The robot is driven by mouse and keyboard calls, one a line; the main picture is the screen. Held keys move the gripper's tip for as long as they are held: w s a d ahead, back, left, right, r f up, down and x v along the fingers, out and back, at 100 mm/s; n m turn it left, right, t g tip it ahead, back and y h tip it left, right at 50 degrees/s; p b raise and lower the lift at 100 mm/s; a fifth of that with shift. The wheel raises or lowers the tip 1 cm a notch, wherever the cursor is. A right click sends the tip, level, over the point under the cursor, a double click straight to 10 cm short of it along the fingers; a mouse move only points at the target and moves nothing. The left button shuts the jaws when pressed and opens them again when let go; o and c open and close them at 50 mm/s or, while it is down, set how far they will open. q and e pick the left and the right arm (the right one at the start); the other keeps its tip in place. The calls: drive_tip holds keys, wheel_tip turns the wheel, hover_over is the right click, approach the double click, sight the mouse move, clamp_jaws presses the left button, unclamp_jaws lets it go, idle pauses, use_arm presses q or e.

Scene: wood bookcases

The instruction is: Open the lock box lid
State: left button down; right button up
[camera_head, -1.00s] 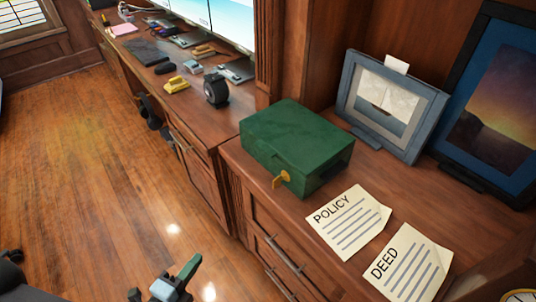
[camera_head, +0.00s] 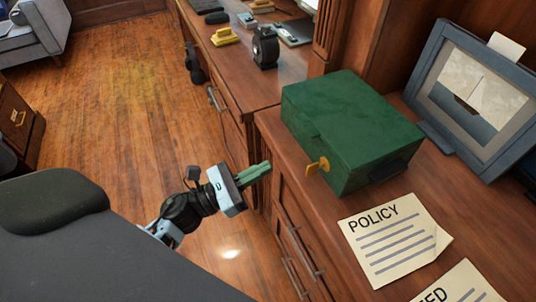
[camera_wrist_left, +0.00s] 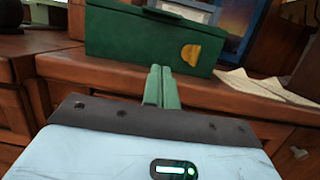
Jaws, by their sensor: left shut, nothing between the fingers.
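The green lock box (camera_head: 350,120) sits on the wooden desk top with its lid closed. A yellow key (camera_head: 318,165) sticks out of its front face. In the left wrist view the box (camera_wrist_left: 140,38) is straight ahead, with the key (camera_wrist_left: 191,54) right of the fingers. My left gripper (camera_head: 268,166) is shut and empty, in front of the desk edge, left of the key and apart from the box. Its closed fingers also show in the left wrist view (camera_wrist_left: 162,72). My right gripper is not in view.
A black tape dispenser (camera_head: 265,47) and yellow stapler (camera_head: 224,37) are farther left. The floor (camera_head: 120,110) is clear.

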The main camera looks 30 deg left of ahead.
use_arm(q)
drive_tip(key=p+x, duration=0.1)
drive_tip(key=x, duration=0.7)
drive_tip(key=shift+r+p, duration=0.1)
drive_tip(key=shift+p, duration=0.25)
drive_tip(key=shift+w+d+r+p, duration=0.15)
drive_tip(key=shift+r+p, duration=0.2)
drive_tip(key=shift+r, duration=0.25)
drive_tip(key=shift+w+r+p, duration=0.15)
drive_tip(key=shift+r+p, duration=0.2)
drive_tip(key=shift+r, duration=0.6)
drive_tip(key=shift+s+r+p, duration=0.1)
drive_tip(key=shift+r+p, duration=0.2)
drive_tip(key=shift+p, duration=0.1)
drive_tip(key=shift+r, duration=0.1)
drive_tip(key=shift+r, duration=0.1)
